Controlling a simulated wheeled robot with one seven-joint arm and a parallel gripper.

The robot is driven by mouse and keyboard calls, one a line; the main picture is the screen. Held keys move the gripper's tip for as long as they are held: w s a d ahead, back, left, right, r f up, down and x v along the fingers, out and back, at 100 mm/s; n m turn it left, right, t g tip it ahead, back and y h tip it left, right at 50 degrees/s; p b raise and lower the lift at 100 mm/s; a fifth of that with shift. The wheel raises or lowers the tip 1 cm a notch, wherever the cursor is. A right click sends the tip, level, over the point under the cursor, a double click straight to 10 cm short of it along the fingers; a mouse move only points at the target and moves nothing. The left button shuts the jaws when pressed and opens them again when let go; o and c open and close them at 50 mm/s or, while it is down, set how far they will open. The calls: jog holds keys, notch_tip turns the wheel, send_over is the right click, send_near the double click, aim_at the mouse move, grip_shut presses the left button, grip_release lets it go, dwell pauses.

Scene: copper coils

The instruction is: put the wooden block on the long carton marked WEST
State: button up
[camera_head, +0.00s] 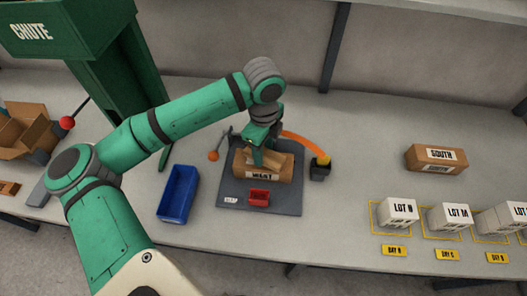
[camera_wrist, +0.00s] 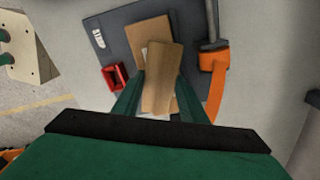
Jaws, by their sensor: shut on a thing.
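The long carton marked WEST (camera_head: 281,173) lies on a dark grey mat (camera_head: 287,203) near the middle of the bench. In the wrist view the carton (camera_wrist: 148,32) shows beyond the wooden block (camera_wrist: 162,78). My gripper (camera_wrist: 160,98) is shut on the block, with a green finger at each side of it. In the head view my gripper (camera_head: 266,158) is over the carton, and the block is largely hidden by it. I cannot tell whether the block touches the carton's top.
A small red bin (camera_head: 259,197) sits in front of the carton. A blue bin (camera_head: 178,193) stands to the left. An orange curved arm (camera_head: 303,142) and a dark box (camera_head: 320,170) are at the right. The SOUTH carton (camera_head: 436,158) and white lot boxes (camera_head: 398,213) stand farther right.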

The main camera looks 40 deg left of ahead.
aim_at(264, 154)
jog(key=shift+w+f, duration=0.1)
jog(key=shift+f, duration=0.5)
jog(key=shift+s, duration=0.2)
jog(key=o, duration=1.1)
jog(key=shift+f, duration=0.1)
jog(key=shift+c, duration=0.2)
notch_tip(264, 154, up, 12)
jog(key=shift+w, duration=0.1)
